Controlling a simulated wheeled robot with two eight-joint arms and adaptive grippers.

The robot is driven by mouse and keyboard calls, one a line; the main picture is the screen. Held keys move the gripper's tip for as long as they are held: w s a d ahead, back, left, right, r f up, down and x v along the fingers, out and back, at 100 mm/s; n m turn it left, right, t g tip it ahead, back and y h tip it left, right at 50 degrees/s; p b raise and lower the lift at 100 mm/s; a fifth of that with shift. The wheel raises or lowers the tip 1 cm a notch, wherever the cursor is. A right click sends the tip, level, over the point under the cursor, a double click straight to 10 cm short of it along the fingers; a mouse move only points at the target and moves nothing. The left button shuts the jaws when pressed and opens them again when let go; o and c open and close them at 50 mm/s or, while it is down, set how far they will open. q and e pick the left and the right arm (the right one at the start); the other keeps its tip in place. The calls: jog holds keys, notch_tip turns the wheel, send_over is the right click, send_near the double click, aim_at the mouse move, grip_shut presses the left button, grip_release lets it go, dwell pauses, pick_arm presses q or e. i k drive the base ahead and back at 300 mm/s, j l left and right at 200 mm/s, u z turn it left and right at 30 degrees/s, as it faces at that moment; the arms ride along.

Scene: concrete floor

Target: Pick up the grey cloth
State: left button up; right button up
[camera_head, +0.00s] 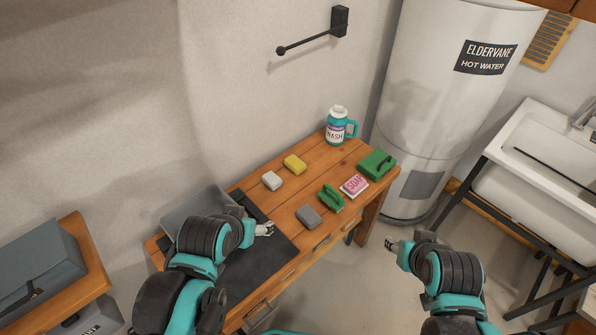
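A small grey folded item (308,215), which looks like the grey cloth, lies on the wooden workbench (233,318) near its front edge. My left gripper (268,229) is above the dark mat, to the left of the cloth and apart from it. My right gripper (390,243) is off the bench's front right side, to the right of the cloth, over the floor. Both grippers are too small in view to tell whether their fingers are open or shut. Nothing shows held in either.
Near the cloth are a green brush (331,198), a pink soap box (354,186), a green box (377,164), a yellow sponge (294,164), a white block (271,181) and a teal jug (337,130). A dark mat (262,262) covers the left. A water heater (425,120) stands behind.

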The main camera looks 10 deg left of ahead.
aim_at(308, 217)
jog(key=k+l+u, duration=0.15)
jog(key=u, duration=0.6)
jog(key=i+u, duration=0.15)
jog(key=u, duration=0.3)
jog(key=k, duration=0.35)
jog(key=i+j+z, duration=0.1)
jog(key=z, duration=0.4)
jog(key=i+j+z, duration=0.1)
jog(key=z, duration=0.4)
jog(key=i+l+z, duration=0.2)
jog(key=i, duration=0.3)
jog(key=l, duration=0.1)
